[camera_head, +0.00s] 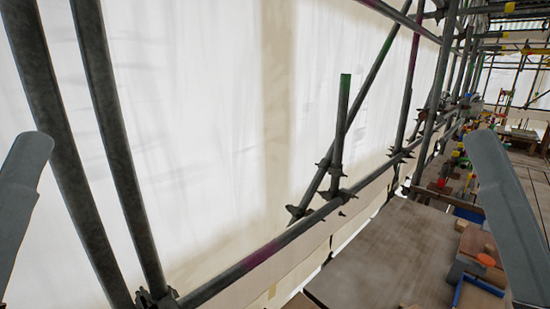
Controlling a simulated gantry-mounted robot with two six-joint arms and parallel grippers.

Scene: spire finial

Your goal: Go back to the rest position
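A smooth grey link of my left arm (22,195) rises at the left edge of the head view. A similar grey link of my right arm (503,215) stands at the right, in front of the wooden deck. Both links are cut off by the picture's edges. Neither gripper shows, so I cannot see their fingers or anything in them.
Scaffold poles (118,150) and a slanting rail (262,252) stand before white sheeting (200,110). A wooden deck (385,255) lies at lower right. Near my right arm are an orange round piece (486,260) and wooden blocks (472,240). Colourful small items lie farther back.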

